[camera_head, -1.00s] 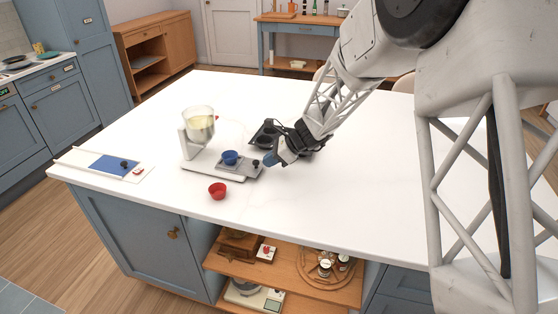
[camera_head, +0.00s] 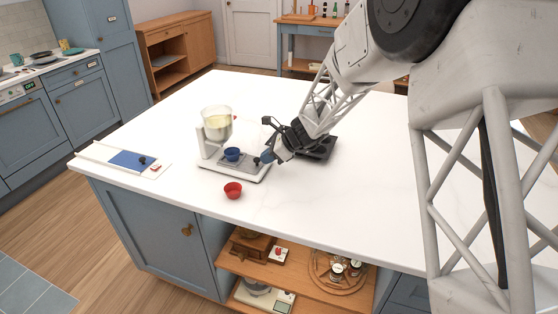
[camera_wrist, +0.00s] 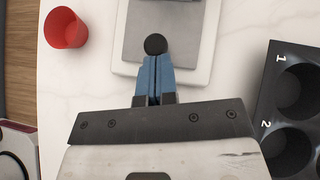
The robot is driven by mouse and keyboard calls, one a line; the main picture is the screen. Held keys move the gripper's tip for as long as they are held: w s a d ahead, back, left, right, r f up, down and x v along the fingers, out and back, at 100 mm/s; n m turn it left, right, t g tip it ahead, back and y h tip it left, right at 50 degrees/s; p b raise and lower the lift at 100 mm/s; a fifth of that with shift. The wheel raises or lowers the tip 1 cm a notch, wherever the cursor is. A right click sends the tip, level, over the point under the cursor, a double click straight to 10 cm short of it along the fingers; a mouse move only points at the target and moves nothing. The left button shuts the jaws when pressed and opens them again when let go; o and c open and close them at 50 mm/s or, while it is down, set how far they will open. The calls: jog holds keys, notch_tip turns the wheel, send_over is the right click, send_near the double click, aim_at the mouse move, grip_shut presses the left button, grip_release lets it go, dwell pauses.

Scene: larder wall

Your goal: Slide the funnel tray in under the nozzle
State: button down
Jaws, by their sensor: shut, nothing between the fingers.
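The white dispenser (camera_head: 207,150) stands on the counter with a clear hopper (camera_head: 217,124) of pale yellow contents. The grey funnel tray (camera_head: 244,164) lies on its base, carrying a blue cup-shaped funnel (camera_head: 232,154) and a black knob (camera_head: 256,161) at its right end. The funnel sits below and slightly right of the hopper; the nozzle itself is not clear. My gripper (camera_head: 268,157) is shut and empty at the knob's right side. In the wrist view the blue fingertips (camera_wrist: 155,62) appear to touch the round knob (camera_wrist: 155,44), with the tray (camera_wrist: 163,18) beyond.
A red cup (camera_head: 233,190) stands in front of the dispenser. A black tray with numbered wells (camera_head: 322,150) lies right of my gripper, also in the wrist view (camera_wrist: 275,130). A white board with a blue panel (camera_head: 130,161) lies left. The counter's right side is clear.

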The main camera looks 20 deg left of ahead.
aim_at(249, 162)
jog(key=shift+a, duration=2.25)
jog(key=shift+d+f, duration=0.1)
jog(key=shift+w+d+f, duration=0.1)
jog(key=shift+w+d, duration=0.05)
jog(key=shift+d, duration=0.4)
jog(key=d, duration=0.1)
jog(key=w+d, duration=0.1)
jog(key=d, duration=0.1)
jog(key=shift+d, duration=0.1)
jog(key=v, duration=0.9)
jog(key=shift+r, duration=0.2)
jog(key=shift+d, duration=0.1)
